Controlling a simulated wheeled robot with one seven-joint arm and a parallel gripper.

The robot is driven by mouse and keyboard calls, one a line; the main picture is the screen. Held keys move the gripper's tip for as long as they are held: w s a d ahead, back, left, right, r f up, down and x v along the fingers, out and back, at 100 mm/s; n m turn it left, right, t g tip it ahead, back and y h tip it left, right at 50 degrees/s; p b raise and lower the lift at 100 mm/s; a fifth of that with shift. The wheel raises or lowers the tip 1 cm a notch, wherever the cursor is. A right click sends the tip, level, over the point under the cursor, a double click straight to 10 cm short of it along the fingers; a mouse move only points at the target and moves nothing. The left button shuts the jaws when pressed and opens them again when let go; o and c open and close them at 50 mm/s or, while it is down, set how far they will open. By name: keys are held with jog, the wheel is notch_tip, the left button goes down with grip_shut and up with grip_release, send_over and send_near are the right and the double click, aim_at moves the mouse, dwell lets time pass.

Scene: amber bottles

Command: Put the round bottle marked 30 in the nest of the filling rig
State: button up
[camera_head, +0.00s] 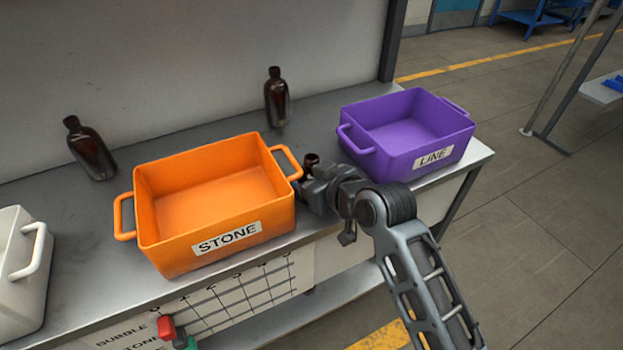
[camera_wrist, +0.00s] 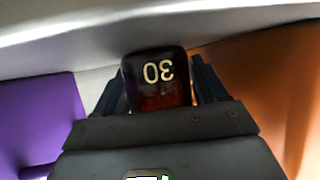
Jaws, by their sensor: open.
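A dark amber bottle marked 30 (camera_wrist: 157,72) stands between the two fingers of my gripper (camera_wrist: 158,92) in the wrist view, its number upside down there. The fingers are open, one on each side of it; I cannot tell if they touch it. In the head view my gripper (camera_head: 316,188) is low between the orange and purple crates, and a dark bottle top (camera_head: 311,160) shows just behind it. The rest of that bottle is hidden by my gripper. Whether its body is round is not clear. The filling rig and its nest are not in view.
An orange crate labelled STONE (camera_head: 228,240) is close on the left, a purple crate labelled LINE (camera_head: 433,155) on the right. Two more amber bottles stand behind, one left (camera_head: 90,150) and one centre (camera_head: 277,100). A white crate (camera_head: 20,275) is at far left.

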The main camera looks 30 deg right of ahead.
jog(key=c, duration=0.9)
jog(key=shift+o, duration=0.2)
jog(key=shift+r, duration=0.1)
